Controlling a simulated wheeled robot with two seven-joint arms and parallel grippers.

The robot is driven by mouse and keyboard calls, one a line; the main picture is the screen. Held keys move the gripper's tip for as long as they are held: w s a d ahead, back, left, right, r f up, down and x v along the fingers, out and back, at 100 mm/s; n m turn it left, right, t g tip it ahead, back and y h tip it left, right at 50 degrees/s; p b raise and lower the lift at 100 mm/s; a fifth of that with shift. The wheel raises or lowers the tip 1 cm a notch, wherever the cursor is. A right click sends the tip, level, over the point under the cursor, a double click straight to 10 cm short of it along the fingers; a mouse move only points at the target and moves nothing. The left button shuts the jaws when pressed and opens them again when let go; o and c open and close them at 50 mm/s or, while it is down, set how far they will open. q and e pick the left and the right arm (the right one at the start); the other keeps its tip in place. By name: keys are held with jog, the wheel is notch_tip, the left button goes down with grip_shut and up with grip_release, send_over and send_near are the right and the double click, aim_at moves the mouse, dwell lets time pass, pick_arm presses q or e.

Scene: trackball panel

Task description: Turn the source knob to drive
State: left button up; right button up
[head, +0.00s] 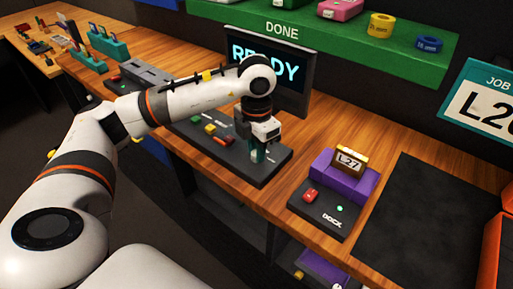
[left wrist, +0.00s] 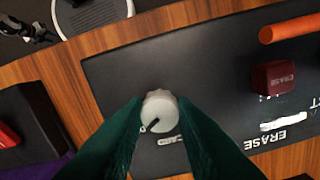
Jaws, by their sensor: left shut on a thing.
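The source knob (left wrist: 160,108) is a round light grey knob on the dark panel (left wrist: 110,75). Its dark pointer mark faces the lower left in the left wrist view. My left gripper (head: 257,155) reaches down to the right end of the panel (head: 270,172) in the head view and hides the knob there. Its green fingers (left wrist: 160,125) are closed on the knob's two sides. My right gripper is in neither view.
A red ERASE button (left wrist: 272,77) and an orange bar (left wrist: 290,27) are on the panel. Behind it a screen (head: 292,72) reads READY. A dock (head: 325,212) with a purple holder and an L27 cartridge (head: 349,159) stands to the right, beside a black mat (head: 425,225).

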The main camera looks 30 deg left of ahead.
pick_arm(q)
jog(key=shift+r, duration=0.1)
jog(key=o, duration=1)
notch_tip(320, 180, up, 12)
jog(key=shift+f, duration=0.1)
dwell(0.4)
